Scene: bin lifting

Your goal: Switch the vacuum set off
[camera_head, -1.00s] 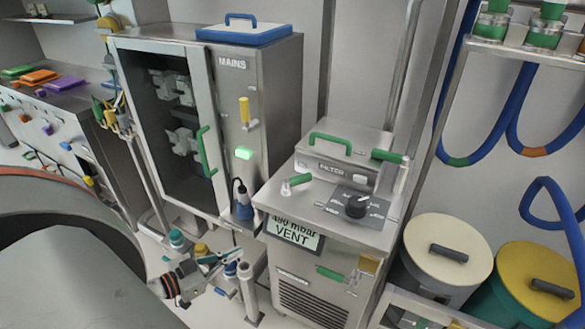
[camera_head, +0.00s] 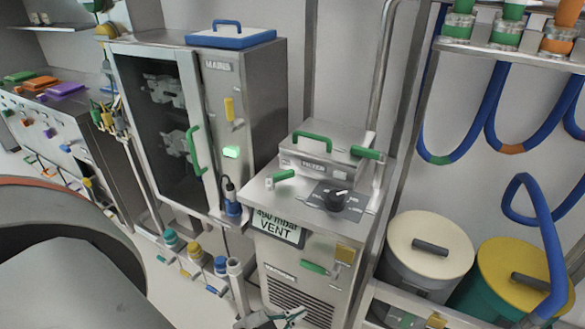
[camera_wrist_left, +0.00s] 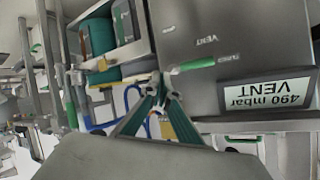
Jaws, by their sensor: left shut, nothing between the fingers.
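The vacuum set (camera_head: 262,262) is a grey metal cabinet with a screen (camera_head: 277,228) reading "490 mbar VENT". Its front has a green handle (camera_head: 315,267) beside a yellow tag (camera_head: 345,254). My left gripper (camera_head: 290,316) is low in front of the cabinet at the bottom edge, partly cut off, shut and empty. In the left wrist view its fingertips (camera_wrist_left: 156,82) are near the green handle (camera_wrist_left: 192,65), apart from it in the picture. My right gripper is not in view.
A MAINS cabinet (camera_head: 265,100) with a glass door stands to the left. Coloured-cap posts (camera_head: 195,255) stand low beside it. Two lidded bins (camera_head: 430,240) (camera_head: 520,275) are at the right, under blue hoses (camera_head: 545,225).

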